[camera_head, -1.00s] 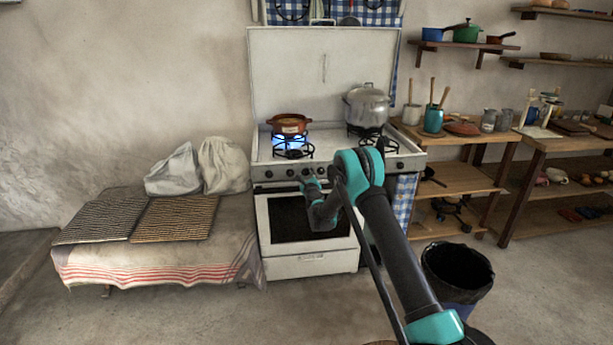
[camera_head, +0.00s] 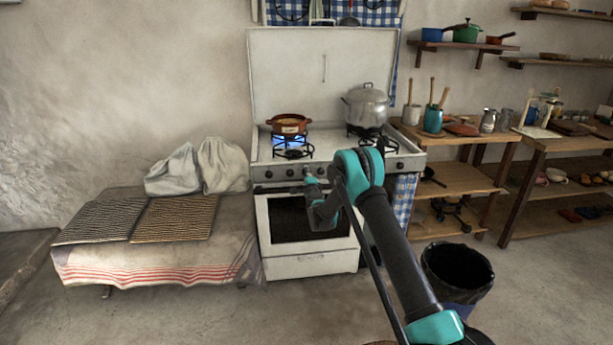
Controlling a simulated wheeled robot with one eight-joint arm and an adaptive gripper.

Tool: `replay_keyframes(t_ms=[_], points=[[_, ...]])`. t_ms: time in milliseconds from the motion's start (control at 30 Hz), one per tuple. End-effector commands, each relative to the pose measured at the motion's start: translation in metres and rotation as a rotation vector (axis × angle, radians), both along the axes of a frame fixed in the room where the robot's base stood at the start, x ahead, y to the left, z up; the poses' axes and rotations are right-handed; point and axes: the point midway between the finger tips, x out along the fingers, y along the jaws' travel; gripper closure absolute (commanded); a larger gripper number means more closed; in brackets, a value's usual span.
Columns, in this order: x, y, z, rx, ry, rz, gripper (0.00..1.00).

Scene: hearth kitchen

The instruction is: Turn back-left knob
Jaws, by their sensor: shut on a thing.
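The white stove (camera_head: 262,228) stands against the wall with a row of dark knobs on its front panel. Two knobs (camera_head: 268,174) show at the left of the row and more show at the right (camera_head: 400,165). My gripper (camera_head: 309,177) is at the panel, right of those two left knobs, and is shut on a knob there. That knob is mostly hidden by the fingers. A brown pot (camera_head: 289,124) sits on the back-left burner, with a blue flame (camera_head: 285,140) below it. The front-left burner (camera_head: 293,152) is bare.
A large lidded metal pot (camera_head: 366,108) stands on the stove's right side. A cloth-covered bench (camera_head: 180,255) with woven mats stands left. A black bin (camera_head: 457,270) and wooden shelves (camera_head: 455,178) are right. Floor before the stove is clear.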

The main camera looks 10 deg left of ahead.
Motion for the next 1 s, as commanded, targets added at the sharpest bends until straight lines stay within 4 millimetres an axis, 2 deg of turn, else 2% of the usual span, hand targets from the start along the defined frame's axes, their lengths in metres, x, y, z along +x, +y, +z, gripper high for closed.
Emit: replay_keyframes(t_ms=[400,933,967,1000], points=[[-0.0006,0.0015,0.0000,-0.175,-0.051,0.003,0.96],[-0.0008,0.0018,-0.0001,-0.199,-0.057,0.003,0.96],[-0.0008,0.0018,-0.0002,-0.199,-0.057,0.003,0.66],[-0.0008,0.0019,-0.0002,-0.198,-0.057,0.003,0.61]])
